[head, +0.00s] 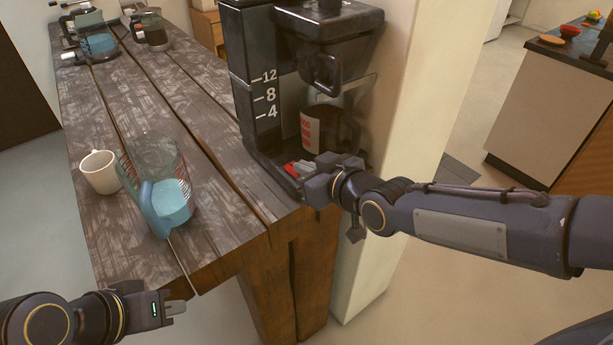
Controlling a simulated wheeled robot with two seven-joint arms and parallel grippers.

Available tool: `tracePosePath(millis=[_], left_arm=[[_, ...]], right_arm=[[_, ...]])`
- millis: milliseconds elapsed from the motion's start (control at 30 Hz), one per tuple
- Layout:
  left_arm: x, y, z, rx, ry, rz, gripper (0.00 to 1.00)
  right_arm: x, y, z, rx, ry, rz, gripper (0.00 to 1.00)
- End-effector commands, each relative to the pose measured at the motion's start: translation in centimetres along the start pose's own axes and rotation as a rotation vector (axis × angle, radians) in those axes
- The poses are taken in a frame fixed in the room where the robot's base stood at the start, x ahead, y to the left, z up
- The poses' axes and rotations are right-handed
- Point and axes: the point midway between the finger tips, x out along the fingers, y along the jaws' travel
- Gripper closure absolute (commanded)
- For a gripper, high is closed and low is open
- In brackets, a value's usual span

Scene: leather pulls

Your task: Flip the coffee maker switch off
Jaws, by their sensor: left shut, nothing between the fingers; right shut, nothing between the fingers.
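The black coffee maker (253,75) stands upright at the right end of the wooden table, with white marks 12, 8 and 4 on its side. A red switch (303,168) shows low on its base. My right gripper (310,180) is shut and empty, right at the front of the base by the switch. I cannot tell whether it touches the switch, which it partly hides. My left gripper (180,308) is shut and empty, low in front of the table's near edge, away from the coffee maker.
A glass measuring jug (168,200) with blue liquid and a white mug (100,172) stand on the wooden table (100,225) left of the coffee maker. A pale pillar (410,110) rises behind the machine. More glassware (97,43) stands at the table's far end.

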Motion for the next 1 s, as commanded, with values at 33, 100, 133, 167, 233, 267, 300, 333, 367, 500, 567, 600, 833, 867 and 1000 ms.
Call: tracePosePath(millis=[33,100,133,167,233,267,300,333,367,500,567,600,833,867,1000], left_arm=[[2.0,-0.9,1.0,0.0,-0.001,0.0,1.0],[1.6,-0.7,0.9,0.0,-0.002,0.0,1.0],[1.4,-0.6,0.8,0.0,-0.002,0.0,1.0],[1.4,-0.6,0.7,0.0,-0.001,0.0,1.0],[1.3,-0.6,0.7,0.0,0.0,0.0,1.0],[1.3,-0.6,0.7,0.0,0.0,0.0,1.0],[1.3,-0.6,0.7,0.0,0.0,0.0,1.0],[1.3,-0.6,0.6,0.0,0.0,0.0,1.0],[1.2,-0.6,0.6,0.0,0.0,0.0,1.0],[0.9,-0.4,0.5,0.0,0.0,0.0,1.0],[0.8,-0.3,0.4,0.0,0.0,0.0,1.0],[0.7,-0.3,0.3,0.0,-0.001,0.0,1.0],[0.5,-0.2,0.3,0.0,0.0,0.0,1.0],[0.5,-0.2,0.3,0.0,0.0,0.0,1.0],[0.5,-0.2,0.3,0.0,0.0,0.0,1.0]], right_arm=[[0.5,0.1,1.4,0.001,0.021,0.002,1.0],[0.2,0.1,0.5,0.001,0.033,0.001,1.0],[0.1,0.1,0.4,0.001,0.03,0.001,1.0],[0.1,0.1,0.4,0.001,0.029,0.001,1.0],[0.1,0.0,0.5,0.001,0.027,0.001,1.0],[0.1,0.0,0.5,0.001,0.027,0.001,1.0],[0.1,0.0,0.5,0.001,0.027,0.001,1.0],[0.1,0.0,0.4,0.001,0.027,0.001,1.0],[0.1,0.0,0.3,0.001,0.027,0.001,1.0],[-0.1,0.0,-0.2,0.001,0.028,0.001,1.0],[-0.2,0.0,-0.5,0.001,0.029,0.001,1.0],[-0.3,0.0,-0.8,0.001,0.029,0.001,1.0],[-0.5,0.0,-1.1,0.001,0.03,0.001,1.0],[-0.4,0.0,-1.1,0.001,0.03,0.0,1.0],[-0.4,0.0,-1.1,0.001,0.03,0.0,1.0]])
